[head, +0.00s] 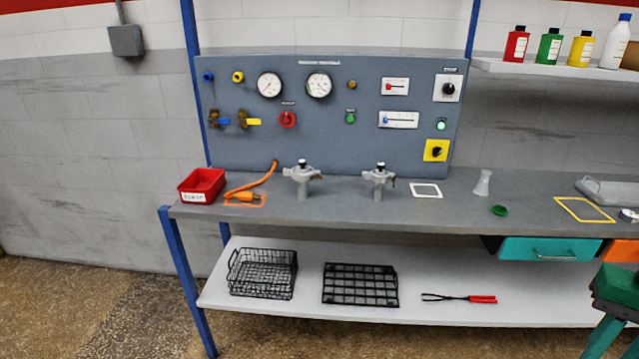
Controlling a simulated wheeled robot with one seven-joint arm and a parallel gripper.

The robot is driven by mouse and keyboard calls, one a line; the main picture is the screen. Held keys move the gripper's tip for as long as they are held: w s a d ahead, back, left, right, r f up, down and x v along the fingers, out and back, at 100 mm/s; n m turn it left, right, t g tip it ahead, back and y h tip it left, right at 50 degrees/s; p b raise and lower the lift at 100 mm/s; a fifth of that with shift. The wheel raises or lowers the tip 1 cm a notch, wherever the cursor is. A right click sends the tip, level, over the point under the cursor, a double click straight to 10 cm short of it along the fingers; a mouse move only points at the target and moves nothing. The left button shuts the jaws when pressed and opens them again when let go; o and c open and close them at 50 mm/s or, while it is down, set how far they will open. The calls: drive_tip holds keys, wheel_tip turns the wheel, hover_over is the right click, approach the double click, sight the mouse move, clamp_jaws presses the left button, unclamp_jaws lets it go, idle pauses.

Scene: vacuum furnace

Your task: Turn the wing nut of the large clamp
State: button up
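Two grey clamps stand upright on posts on the grey bench. The left clamp (302,175) looks the larger, and a small part that may be its wing nut (317,177) sticks out on its right side. The right clamp (379,178) is a little smaller and has a brownish part on its right. Both clamps have a dark-and-white top. They are too small in the picture to tell whether they are tightened or loose. My gripper is not in view.
A control panel (330,140) with gauges and knobs stands behind the clamps. A red bin (201,185) and an orange hose (262,180) lie left of them. A white frame marking (426,190) and green cap (499,210) lie right. A green stool-like object (615,290) stands at front right.

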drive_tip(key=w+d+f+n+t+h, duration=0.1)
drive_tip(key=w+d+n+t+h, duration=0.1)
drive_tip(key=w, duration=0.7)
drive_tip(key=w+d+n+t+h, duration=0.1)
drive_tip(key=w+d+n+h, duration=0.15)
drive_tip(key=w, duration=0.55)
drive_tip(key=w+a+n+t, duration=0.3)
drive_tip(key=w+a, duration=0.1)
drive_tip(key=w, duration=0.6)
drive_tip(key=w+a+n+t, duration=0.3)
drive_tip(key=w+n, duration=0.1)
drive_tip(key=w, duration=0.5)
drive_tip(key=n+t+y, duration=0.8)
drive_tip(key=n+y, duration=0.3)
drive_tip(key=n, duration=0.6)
approach(317, 177)
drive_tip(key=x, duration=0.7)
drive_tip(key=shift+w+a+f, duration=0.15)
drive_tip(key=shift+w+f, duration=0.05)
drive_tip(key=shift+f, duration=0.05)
